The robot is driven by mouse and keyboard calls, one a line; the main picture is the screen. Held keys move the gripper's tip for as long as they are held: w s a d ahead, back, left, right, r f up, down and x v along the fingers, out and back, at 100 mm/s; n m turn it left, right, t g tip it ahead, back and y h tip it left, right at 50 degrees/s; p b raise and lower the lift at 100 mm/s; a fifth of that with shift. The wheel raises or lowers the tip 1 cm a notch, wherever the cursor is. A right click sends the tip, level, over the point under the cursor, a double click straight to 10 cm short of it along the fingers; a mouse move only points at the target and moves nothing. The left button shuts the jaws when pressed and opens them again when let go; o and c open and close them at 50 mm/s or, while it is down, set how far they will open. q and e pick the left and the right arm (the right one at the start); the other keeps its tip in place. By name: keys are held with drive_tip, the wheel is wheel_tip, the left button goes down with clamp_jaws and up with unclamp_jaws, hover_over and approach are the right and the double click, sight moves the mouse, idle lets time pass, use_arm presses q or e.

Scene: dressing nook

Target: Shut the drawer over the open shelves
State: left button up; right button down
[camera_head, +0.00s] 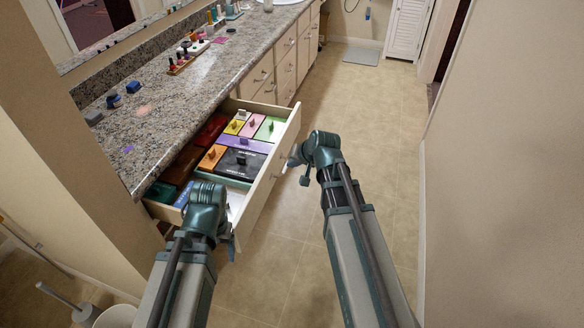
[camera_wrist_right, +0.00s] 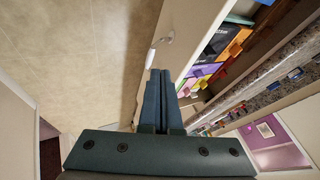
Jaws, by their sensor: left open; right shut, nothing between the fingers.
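The drawer (camera_head: 265,178) under the granite counter is pulled out, with its cream front facing right. Several coloured boxes lie in it, including a black one (camera_head: 240,163). A small handle (camera_head: 284,167) is on the drawer front and also shows in the right wrist view (camera_wrist_right: 163,39). My right gripper (camera_head: 297,167) is shut and empty, just outside the drawer front near the handle; contact cannot be told. In the right wrist view its fingers (camera_wrist_right: 162,98) are together beside the front. My left gripper (camera_head: 229,238) is open at the drawer's near end, its fingers partly hidden by its wrist.
The granite counter (camera_head: 150,130) carries bottles, small blue items and a tray. More closed drawers (camera_head: 285,65) continue along the cabinet. The tiled floor (camera_head: 375,120) to the right is open, up to a wall. A white bin (camera_head: 115,317) stands at lower left.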

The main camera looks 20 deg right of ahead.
sight(271, 168)
drive_tip(key=shift+w+a+f+b, duration=0.6)
drive_tip(key=shift+w+a+f, duration=0.2)
drive_tip(key=shift+w, duration=0.15)
drive_tip(key=shift+w+a+f+b, duration=0.65)
drive_tip(key=shift+w+f, duration=0.15)
drive_tip(key=shift+w, duration=0.15)
drive_tip(key=shift+w+a+f+b, duration=0.55)
drive_tip(key=shift+w+a+f, duration=0.25)
drive_tip(key=shift+w, duration=0.15)
drive_tip(key=w+a, duration=0.5)
drive_tip(key=a, duration=0.2)
drive_tip(key=w+a, duration=0.5)
drive_tip(key=a, duration=0.3)
drive_tip(key=w+a, duration=0.6)
drive_tip(key=a, duration=0.2)
drive_tip(key=shift+a, duration=0.2)
drive_tip(key=shift+s, duration=0.1)
